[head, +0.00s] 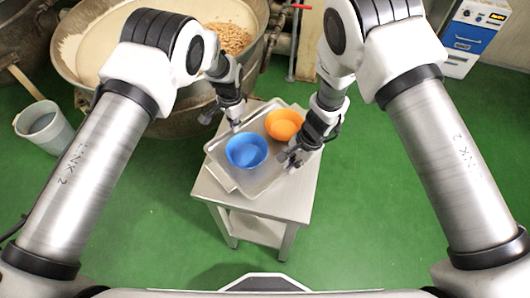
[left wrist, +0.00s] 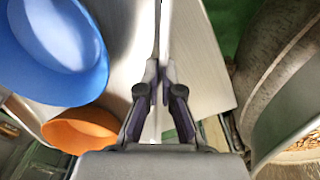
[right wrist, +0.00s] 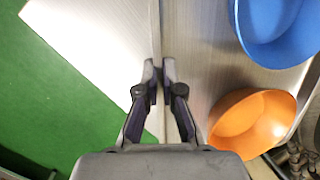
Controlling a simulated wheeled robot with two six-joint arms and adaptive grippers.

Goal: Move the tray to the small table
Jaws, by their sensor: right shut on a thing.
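The grey metal tray (head: 217,152) is over the top of the small metal table (head: 210,192), turned at an angle to it. I cannot tell whether it rests on the table or hangs just above. A blue bowl (head: 246,151) and an orange bowl (head: 284,124) are in the tray. My right gripper (head: 290,160) is shut on the tray's right rim. My left gripper (head: 236,122) is at the opposite rim; in the left wrist view the rim runs between its fingers (left wrist: 160,72), but how tightly they close is unclear.
A large kettle (head: 75,45) with pale mass and nuts stands close behind the table. A grey bucket (head: 44,126) is at the left. A white and blue cabinet (head: 470,38) is at the back right. Green floor is free in front and to the right.

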